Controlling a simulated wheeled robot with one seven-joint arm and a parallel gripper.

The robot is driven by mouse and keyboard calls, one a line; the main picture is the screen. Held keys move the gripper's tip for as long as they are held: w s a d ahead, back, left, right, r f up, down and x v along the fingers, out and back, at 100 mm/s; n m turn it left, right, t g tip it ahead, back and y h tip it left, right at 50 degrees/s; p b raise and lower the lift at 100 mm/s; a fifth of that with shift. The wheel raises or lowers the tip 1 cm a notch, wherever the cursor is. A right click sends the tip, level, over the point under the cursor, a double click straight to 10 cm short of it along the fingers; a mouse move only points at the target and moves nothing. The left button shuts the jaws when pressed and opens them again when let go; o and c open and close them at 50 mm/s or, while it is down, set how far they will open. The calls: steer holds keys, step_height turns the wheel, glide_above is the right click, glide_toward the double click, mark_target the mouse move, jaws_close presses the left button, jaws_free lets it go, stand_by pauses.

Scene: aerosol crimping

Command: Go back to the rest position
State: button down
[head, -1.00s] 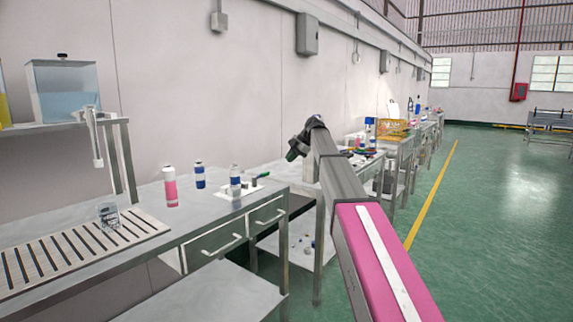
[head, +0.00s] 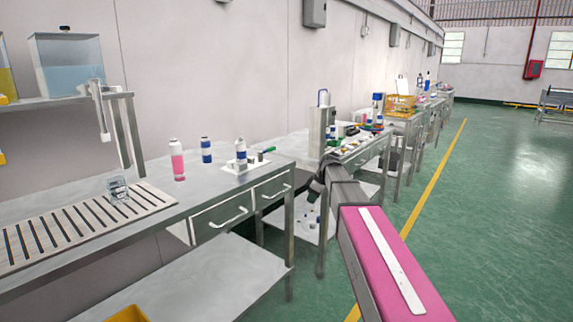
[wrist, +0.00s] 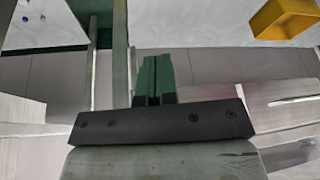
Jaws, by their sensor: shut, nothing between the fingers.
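My gripper shows in the wrist view (wrist: 154,60) with its two green fingers together and nothing between them. In the head view my pink and grey arm reaches out from the lower right. Its dark end is low, beside the gap between the near workbench (head: 225,182) and the bench beyond it. The fingertips are hard to make out there. Pink (head: 177,160) and blue-and-white (head: 206,150) bottles stand upright on the near bench, apart from my gripper.
A steel lower shelf (head: 200,280) holds a yellow bin (head: 128,314), also in the wrist view (wrist: 284,18). A crimping station (head: 322,128) stands behind my arm. Drawers (head: 222,218) front the near bench. Green floor (head: 490,200) lies open on the right.

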steer(key=s+d+f+m+h, duration=0.1)
steer(key=s+f+m, duration=0.3)
steer(key=s, duration=0.5)
steer(key=s+d+f+m+h, duration=0.1)
steer(key=s+d+f+m, duration=0.3)
steer(key=s+f, duration=0.5)
steer(key=s+d+f+m+g+h, duration=0.1)
steer(key=s+f+m, duration=0.4)
steer(key=s, duration=0.5)
steer(key=shift+d+f+h, duration=0.5)
steer(key=shift+d+f, duration=0.2)
steer(key=shift+d, duration=0.25)
steer(key=shift+s+a, duration=0.1)
